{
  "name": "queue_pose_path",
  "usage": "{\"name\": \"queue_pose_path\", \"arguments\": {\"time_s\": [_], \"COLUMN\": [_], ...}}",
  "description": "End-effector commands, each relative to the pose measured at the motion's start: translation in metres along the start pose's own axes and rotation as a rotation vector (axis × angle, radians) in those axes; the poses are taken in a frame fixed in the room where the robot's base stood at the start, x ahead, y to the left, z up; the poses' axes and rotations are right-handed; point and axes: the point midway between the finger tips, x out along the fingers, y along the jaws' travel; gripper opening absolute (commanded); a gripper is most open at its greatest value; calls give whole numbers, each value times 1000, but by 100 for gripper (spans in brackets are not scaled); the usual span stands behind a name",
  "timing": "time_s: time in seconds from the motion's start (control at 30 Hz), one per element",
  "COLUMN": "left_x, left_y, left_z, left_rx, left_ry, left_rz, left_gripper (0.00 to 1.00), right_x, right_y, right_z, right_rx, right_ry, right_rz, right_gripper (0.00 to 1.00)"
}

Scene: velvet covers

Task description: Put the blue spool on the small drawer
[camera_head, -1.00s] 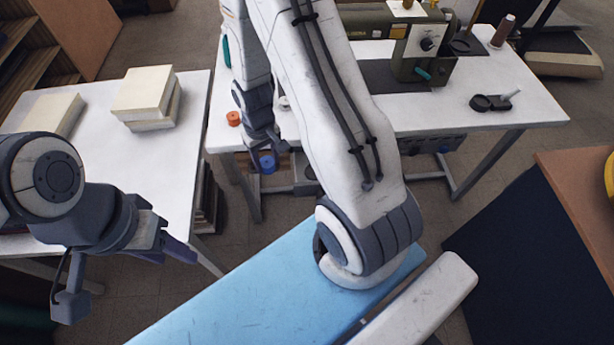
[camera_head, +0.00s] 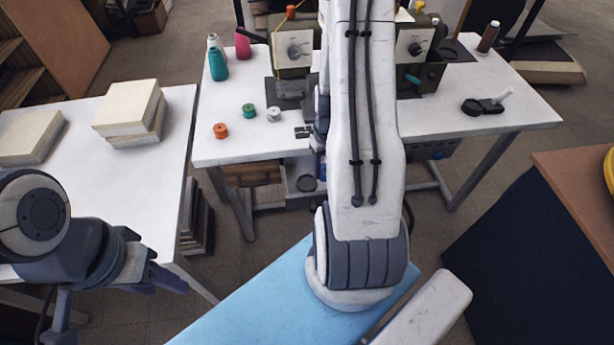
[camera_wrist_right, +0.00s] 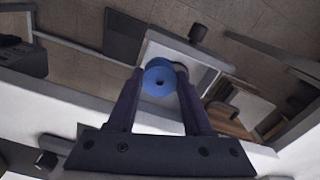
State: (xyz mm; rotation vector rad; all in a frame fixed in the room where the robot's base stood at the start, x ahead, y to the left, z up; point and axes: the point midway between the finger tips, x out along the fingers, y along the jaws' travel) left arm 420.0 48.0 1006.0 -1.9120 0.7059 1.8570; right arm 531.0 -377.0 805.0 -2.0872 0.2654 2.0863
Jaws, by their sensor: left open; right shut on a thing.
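The blue spool (camera_wrist_right: 160,80) is held between the fingertips of my right gripper (camera_wrist_right: 158,82) in the right wrist view. In the head view my right arm hides the spool and most of that gripper, beside the front edge of the sewing table. A pale-rimmed, tray-like shape (camera_wrist_right: 151,48) shows beyond the spool in the wrist view; I cannot tell whether it is the small drawer. Below the tabletop in the head view are a wooden box-like part (camera_head: 252,173) and a grey unit (camera_head: 300,172). My left gripper (camera_head: 118,300) is open and empty at the lower left.
The white sewing table (camera_head: 222,98) holds an orange spool (camera_head: 220,130), a green spool (camera_head: 249,110), another spool (camera_head: 273,114), thread cones (camera_head: 217,62) and sewing machines (camera_head: 292,52). Books (camera_head: 128,105) lie on the left table. A blue board (camera_head: 245,305) is in front.

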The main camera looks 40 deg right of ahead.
Motion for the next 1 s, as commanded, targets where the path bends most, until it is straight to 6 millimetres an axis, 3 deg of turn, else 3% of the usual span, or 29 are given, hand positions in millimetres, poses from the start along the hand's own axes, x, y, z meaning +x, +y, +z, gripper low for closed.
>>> {"name": "queue_pose_path", "arguments": {"time_s": [0.1,0.3,0.7,1.0], "left_x": [-3,-4,-6,-5], "left_y": [0,0,0,0], "left_z": [0,0,0,0], "left_rx": [0,0,0,0], "left_ry": [0,0,0,0], "left_rz": [0,0,0,0], "left_gripper": [50,50,50,50], "right_x": [16,31,73,75], "right_y": [-16,-30,-32,-32], "right_z": [-22,-43,-45,-45], "right_rx": [-5,-1,2,1], "right_ry": [-3,-1,-1,0], "right_rz": [-1,0,0,0], "right_gripper": [0,0,0,0]}}
